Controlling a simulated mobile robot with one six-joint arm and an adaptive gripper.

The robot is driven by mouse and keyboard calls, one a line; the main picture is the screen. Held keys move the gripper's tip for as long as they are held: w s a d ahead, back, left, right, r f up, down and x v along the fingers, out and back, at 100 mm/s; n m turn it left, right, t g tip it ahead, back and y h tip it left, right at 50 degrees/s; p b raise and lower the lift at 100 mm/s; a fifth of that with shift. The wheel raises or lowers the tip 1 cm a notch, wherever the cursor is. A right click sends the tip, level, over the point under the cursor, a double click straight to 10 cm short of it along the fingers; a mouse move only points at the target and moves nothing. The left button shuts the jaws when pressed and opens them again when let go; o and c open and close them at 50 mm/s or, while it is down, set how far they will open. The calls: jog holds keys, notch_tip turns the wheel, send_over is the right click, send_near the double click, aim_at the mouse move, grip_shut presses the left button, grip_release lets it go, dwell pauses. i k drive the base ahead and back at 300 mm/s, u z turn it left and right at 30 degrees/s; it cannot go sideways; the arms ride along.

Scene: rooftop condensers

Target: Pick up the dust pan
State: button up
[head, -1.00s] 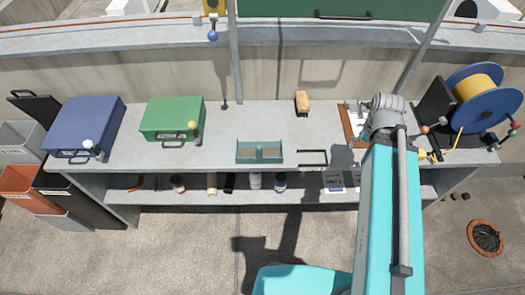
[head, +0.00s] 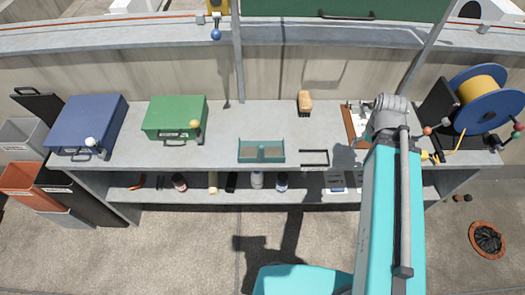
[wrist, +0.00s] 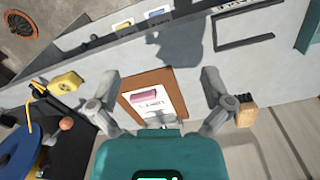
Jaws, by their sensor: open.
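A shallow teal pan (head: 241,152), which looks like the dust pan, lies near the front edge of the grey bench. Its inside looks brownish and divided. Only a teal edge (wrist: 309,32) shows at the right of the wrist view. A black U-shaped frame (head: 314,151) lies just right of the pan; I cannot tell whether they are joined. My gripper (wrist: 162,82) is open and empty, above a brown clipboard (wrist: 128,83) with white paper. It is well to the right of the pan in the head view, where my arm hides the fingers.
A tan brush (head: 304,103) stands behind the pan. Green (head: 174,118) and blue (head: 88,124) cases are on the left, a blue-and-yellow reel (head: 482,97) on the right. Bottles stand on the lower shelf (head: 330,197). The bench between green case and pan is clear.

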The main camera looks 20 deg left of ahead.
aim_at(248, 152)
jog(key=u, duration=1.1)
jog(key=k, duration=0.8)
jog(key=z, duration=1)
